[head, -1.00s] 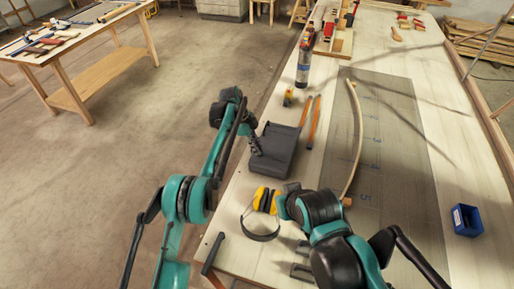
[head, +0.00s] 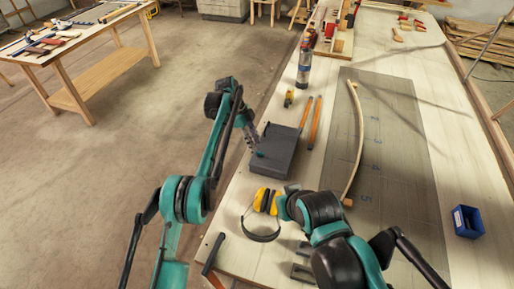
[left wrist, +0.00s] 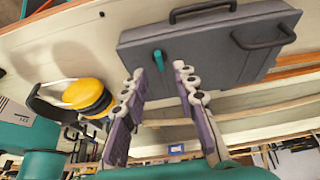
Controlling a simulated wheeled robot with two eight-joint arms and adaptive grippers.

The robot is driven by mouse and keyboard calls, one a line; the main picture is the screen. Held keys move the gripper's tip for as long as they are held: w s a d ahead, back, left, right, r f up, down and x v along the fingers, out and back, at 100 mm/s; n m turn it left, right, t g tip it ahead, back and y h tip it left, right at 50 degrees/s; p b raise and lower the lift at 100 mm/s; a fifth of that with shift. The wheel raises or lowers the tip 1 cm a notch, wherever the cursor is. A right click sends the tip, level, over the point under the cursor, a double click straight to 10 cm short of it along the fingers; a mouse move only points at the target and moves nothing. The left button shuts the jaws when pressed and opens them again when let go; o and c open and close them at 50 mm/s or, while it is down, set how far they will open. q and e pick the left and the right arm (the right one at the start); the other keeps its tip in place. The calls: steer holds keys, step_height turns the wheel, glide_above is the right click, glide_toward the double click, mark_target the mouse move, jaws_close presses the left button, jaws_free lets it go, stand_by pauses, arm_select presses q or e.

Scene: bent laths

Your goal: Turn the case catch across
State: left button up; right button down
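The dark grey case (head: 281,143) lies on the workbench, left of the thin curved lath. It fills the upper part of the left wrist view (left wrist: 215,45), with its handle at the top edge. The small teal catch (left wrist: 158,60) stands out from the case face; it shows faintly in the head view (head: 261,155). My left gripper (left wrist: 160,72) is open and empty. Its fingertips are on either side of the catch, apart from it. In the head view the left gripper (head: 253,139) is at the case's left side. My right gripper is mostly hidden by its arm.
Yellow ear defenders (head: 265,201) lie just in front of the case. Orange pencil-like sticks (head: 314,122) lie to its right, and a small yellow tool (head: 289,97) lies behind. The curved lath (head: 358,145) lies on a grey mat (head: 400,160). A blue bin (head: 467,221) stands at the right.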

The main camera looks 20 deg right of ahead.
arm_select(q)
steer(key=shift+v, duration=1.7)
steer(key=s+a+r+n+t+b, duration=0.1)
steer(key=s+a+r+n+t, duration=0.1)
steer(key=a+r+n, duration=0.45)
steer(key=s+a+r+n+t+b, duration=0.2)
steer(key=s+a+r+n, duration=0.15)
steer(key=a+r, duration=0.45)
steer(key=s+a+f+n+t+y+b, duration=0.3)
steer(key=s+a+n, duration=0.6)
steer(key=s+a, duration=0.7)
steer(key=s+a+f+n+t, duration=0.1)
steer(key=s+a+f+n, duration=0.1)
steer(key=s+f, duration=0.3)
steer(key=s+a+f+n+t, duration=0.1)
steer(key=s+a+f+n, duration=0.2)
steer(key=s+f, duration=0.3)
steer(key=shift+s+n+t+y+b, duration=0.3)
steer(key=shift+s+n+b, duration=0.1)
steer(key=shift+s, duration=0.35)
